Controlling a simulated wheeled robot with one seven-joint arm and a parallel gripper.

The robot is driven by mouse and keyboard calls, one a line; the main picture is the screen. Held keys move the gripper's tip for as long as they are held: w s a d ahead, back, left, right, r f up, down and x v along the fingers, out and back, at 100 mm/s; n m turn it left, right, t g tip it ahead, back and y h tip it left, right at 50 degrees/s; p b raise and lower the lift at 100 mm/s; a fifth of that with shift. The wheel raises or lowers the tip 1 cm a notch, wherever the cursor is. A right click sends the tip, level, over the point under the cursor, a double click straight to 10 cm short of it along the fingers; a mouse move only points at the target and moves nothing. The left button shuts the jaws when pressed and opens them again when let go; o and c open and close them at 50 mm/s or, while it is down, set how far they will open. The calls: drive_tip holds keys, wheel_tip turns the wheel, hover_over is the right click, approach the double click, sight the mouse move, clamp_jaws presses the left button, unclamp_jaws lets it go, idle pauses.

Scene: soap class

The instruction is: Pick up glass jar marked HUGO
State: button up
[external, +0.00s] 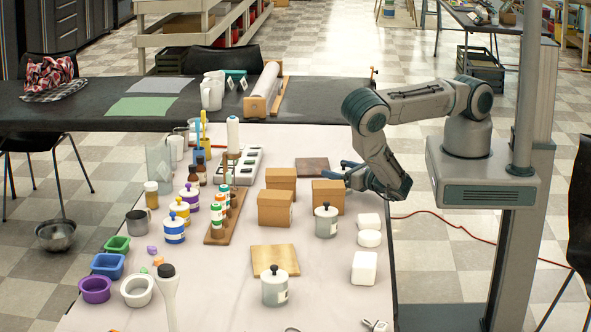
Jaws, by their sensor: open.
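Two pale glass jars with dark knobbed lids stand on the white-covered table. One glass jar (326,222) is right of the middle, in front of a cardboard box. The other glass jar (274,289) is nearer the front, by a wooden board. Both carry small labels, but the writing is too small to read, so I cannot tell which is marked HUGO. My gripper (346,175) is open at the table's right side, its fingers pointing left. In the picture it is just above the right cardboard box, behind the first jar. I see nothing held in it.
Cardboard boxes (276,208) stand left of my gripper. White soap blocks (364,268) line the right edge. A wooden rack (216,236) of small bottles, several colored jars (174,229) and bowls (95,289) fill the left. The wooden board (274,259) lies flat mid-table.

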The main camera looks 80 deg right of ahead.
drive_tip(key=shift+w+d, duration=0.2)
drive_tip(key=shift+w, duration=0.05)
drive_tip(key=c, duration=1.1)
drive_tip(key=shift+c, duration=0.2)
drive_tip(key=shift+r, duration=0.15)
